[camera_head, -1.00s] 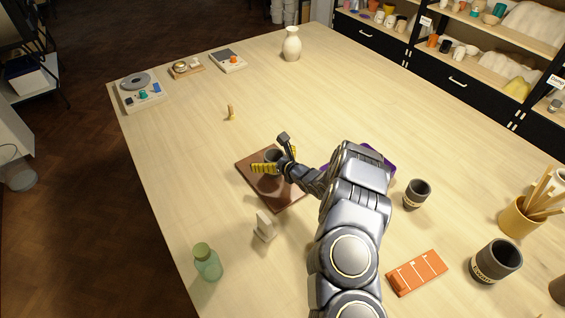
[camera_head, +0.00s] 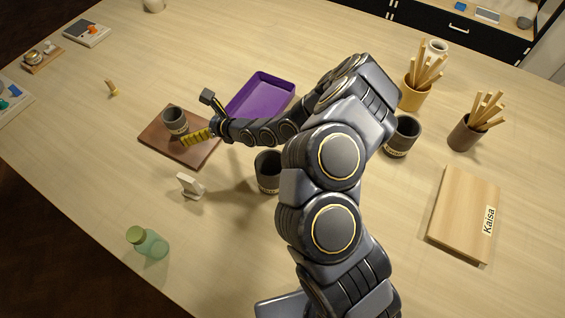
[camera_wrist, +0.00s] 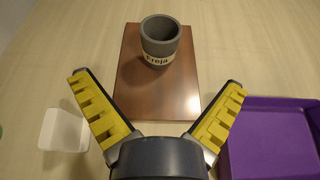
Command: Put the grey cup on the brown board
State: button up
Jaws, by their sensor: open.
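The grey cup (camera_head: 175,120) stands upright on the brown board (camera_head: 205,149), towards the board's far edge. In the wrist view the cup (camera_wrist: 160,34) shows a light band reading "Freja", and the board (camera_wrist: 186,98) lies beneath it. My gripper (camera_head: 197,120) is open and empty, just to the right of the cup in the head view. In the wrist view my gripper (camera_wrist: 158,84) has its fingers spread wide, with the cup ahead of and apart from them.
A purple tray (camera_head: 262,96) lies right of the board. A white block-like item (camera_head: 189,186) and a green bottle (camera_head: 148,243) stand nearer. Dark cups (camera_head: 267,172) (camera_head: 402,137), stick holders (camera_head: 414,93) (camera_head: 464,135) and a "Kaisa" board (camera_head: 462,215) are further right.

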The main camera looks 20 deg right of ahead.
jog(key=s+a+r+n+g+y, duration=0.1)
jog(key=a+r+n+y, duration=0.15)
jog(key=r, duration=0.45)
jog(key=s+a+r+n+g+y, duration=0.1)
jog(key=s+a+r+n+y, duration=0.1)
jog(key=a+r+n, duration=0.35)
jog(key=s+r+n+g, duration=1)
jog(key=s+r+n, duration=0.35)
jog(key=s, duration=0.45)
jog(key=s+d+f+n+h, duration=0.2)
jog(key=s+d+h, duration=0.5)
jog(key=d, duration=0.5)
jog(key=s+d+f+n+h, duration=0.3)
jog(key=s+d+h, duration=0.4)
jog(key=d, duration=0.5)
jog(key=shift+s+d+f+n+t, duration=0.25)
jog(key=shift+s+d+n+t, duration=0.1)
jog(key=shift+s, duration=0.35)
jog(key=shift+h, duration=0.25)
